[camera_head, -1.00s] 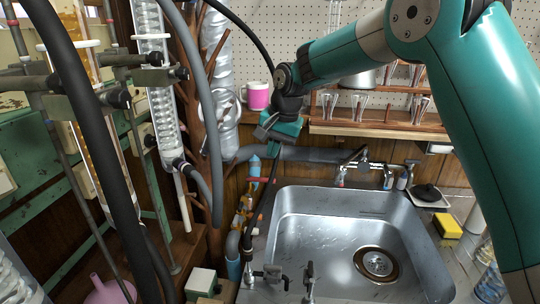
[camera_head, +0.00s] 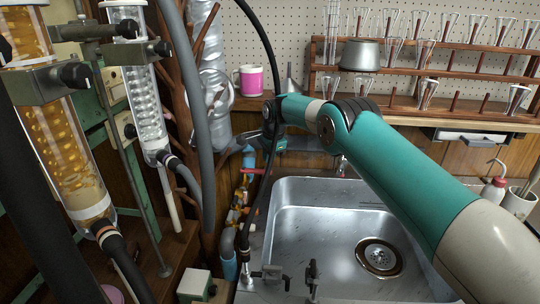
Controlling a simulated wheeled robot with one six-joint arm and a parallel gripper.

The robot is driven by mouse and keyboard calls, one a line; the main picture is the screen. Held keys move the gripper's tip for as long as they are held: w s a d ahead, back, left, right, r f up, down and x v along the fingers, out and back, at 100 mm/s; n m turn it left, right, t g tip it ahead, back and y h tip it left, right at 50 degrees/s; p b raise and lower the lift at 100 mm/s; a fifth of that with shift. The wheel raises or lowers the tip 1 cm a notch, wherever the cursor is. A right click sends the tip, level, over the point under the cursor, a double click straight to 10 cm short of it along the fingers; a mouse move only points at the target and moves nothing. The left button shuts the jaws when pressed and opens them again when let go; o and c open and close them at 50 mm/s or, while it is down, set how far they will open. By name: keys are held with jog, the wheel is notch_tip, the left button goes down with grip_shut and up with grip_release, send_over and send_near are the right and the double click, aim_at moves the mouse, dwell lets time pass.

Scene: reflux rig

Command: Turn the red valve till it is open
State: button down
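A thin red handle (camera_head: 251,171), which looks like the red valve, sticks out sideways from the upright pipe left of the sink. Brass and orange fittings (camera_head: 237,215) sit below it on the same pipe. My gripper (camera_head: 266,143) is just above and slightly right of the red handle, close to the pipe top. Its fingers are small and dark, partly behind a black hose, so I cannot tell whether they are open or touch anything. The valve's inner position cannot be seen.
The steel sink (camera_head: 282,235) lies right of the pipe, with small taps (camera_head: 272,271) at its front. Grey and black hoses and a glass condenser (camera_head: 140,95) crowd the left. A pink mug (camera_head: 251,80) and glassware racks (camera_head: 440,101) stand behind.

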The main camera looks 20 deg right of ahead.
aim_at(268, 171)
jog(key=shift+s+a+f+b, duration=0.15)
jog(key=shift+s+f+b, duration=0.25)
jog(key=shift+f, duration=0.35)
jog(key=shift+s+a+f+b, duration=0.15)
jog(key=shift+s+f+b, duration=0.1)
jog(key=shift+f+b, duration=0.35)
jog(key=shift+s+a+f+b, duration=0.15)
jog(key=shift+s+f+b, duration=0.15)
jog(key=shift+f, duration=0.55)
jog(key=shift+s+a+f+p, duration=0.1)
jog(key=shift+s+a, duration=0.8)
jog(key=shift+a, duration=0.6)
jog(key=shift+s+a+r+p, duration=0.1)
jog(key=shift+s+a, duration=0.75)
jog(key=shift+a, duration=0.6)
jog(key=shift+s+a+f+p, duration=0.1)
jog(key=shift+s+a, duration=0.8)
jog(key=shift+a, duration=0.6)
jog(key=shift+d+r+p, duration=0.2)
jog(key=shift+r+p, duration=0.7)
jog(key=shift+r, duration=0.3)
jog(key=shift+w+d+r+p, duration=0.1)
jog(key=shift+d+r+p, duration=0.2)
jog(key=shift+r, duration=0.4)
jog(key=shift+w+d+r+p, duration=0.1)
jog(key=shift+d+r+p, duration=0.1)
jog(key=shift+r+p, duration=0.35)
jog(key=shift+r, duration=0.1)
